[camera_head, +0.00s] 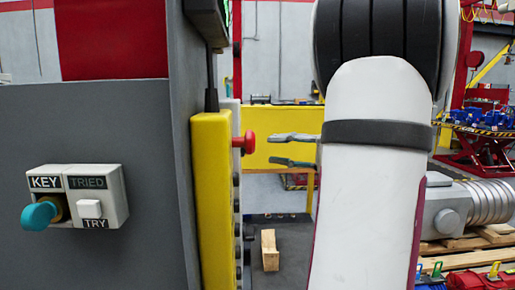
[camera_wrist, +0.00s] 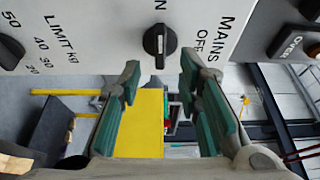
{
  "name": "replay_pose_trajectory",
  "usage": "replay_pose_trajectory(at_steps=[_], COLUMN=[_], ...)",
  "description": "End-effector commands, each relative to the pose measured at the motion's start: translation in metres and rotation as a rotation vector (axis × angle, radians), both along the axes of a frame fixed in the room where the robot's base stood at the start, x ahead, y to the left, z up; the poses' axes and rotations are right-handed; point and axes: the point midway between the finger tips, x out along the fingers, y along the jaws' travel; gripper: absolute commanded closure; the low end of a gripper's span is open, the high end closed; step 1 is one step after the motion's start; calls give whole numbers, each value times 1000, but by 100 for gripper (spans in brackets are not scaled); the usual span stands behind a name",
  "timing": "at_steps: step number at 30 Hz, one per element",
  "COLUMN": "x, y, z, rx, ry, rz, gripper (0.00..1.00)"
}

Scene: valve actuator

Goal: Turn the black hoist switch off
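A black rotary switch (camera_wrist: 160,41) sits on a pale panel (camera_wrist: 100,22) in the wrist view. Its handle runs up and down in the picture, roughly in line with a cut-off "N" above. "MAINS" and "OFF" are printed to its right; I see no "HOIST" label. My gripper (camera_wrist: 160,66) is open, teal pads either side of a gap just below the switch, and holds nothing. In the head view my gripper (camera_head: 272,150) faces the edge-on side of a yellow box (camera_head: 211,200), apart from it. The box's controls show only in profile, so I cannot tell which is which.
A red button (camera_head: 244,142) sticks out from the yellow box near my fingers. A LIMIT kg dial (camera_wrist: 10,50) is left of the switch; a grey box with buttons (camera_wrist: 290,42) is at right. A KEY/TRY box (camera_head: 90,195) is on the grey wall at left.

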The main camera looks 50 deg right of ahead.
Motion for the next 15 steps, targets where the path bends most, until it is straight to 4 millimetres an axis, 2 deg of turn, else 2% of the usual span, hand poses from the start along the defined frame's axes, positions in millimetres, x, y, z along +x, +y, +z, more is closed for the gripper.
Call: replay_pose_trajectory(at_steps=[1, 6, 15], x=[10, 34, 52], y=[4, 13, 18], z=[1, 1, 0], rx=[0, 0, 0], ry=[-1, -1, -1], rz=[4, 2, 1], gripper=[68, 68, 68])
